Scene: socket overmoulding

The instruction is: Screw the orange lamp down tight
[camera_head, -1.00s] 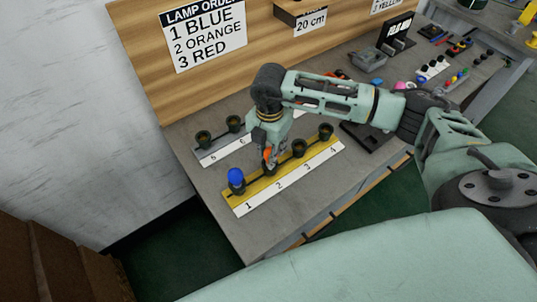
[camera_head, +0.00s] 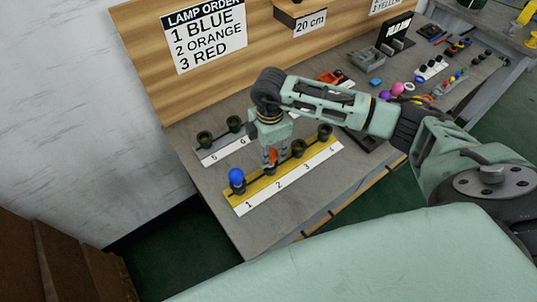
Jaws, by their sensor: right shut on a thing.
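The orange lamp (camera_head: 273,155) sits in socket 2 of the yellow front strip (camera_head: 257,186), whose white face is numbered 1 to 4. My right gripper (camera_head: 271,160) points down over it and is shut on the lamp, hiding much of it. The blue lamp (camera_head: 236,176) stands in socket 1 to the left. Socket 3 (camera_head: 298,148) and socket 4 (camera_head: 325,131) are black and empty. Whether the orange lamp is fully seated cannot be told. My left gripper is not in view.
A grey rear strip with empty black sockets 5 (camera_head: 205,139) and 6 (camera_head: 234,123) stands behind. The lamp order sign (camera_head: 204,35) hangs on the wooden backboard. Loose coloured parts (camera_head: 397,89) lie on the bench at right. The bench front is clear.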

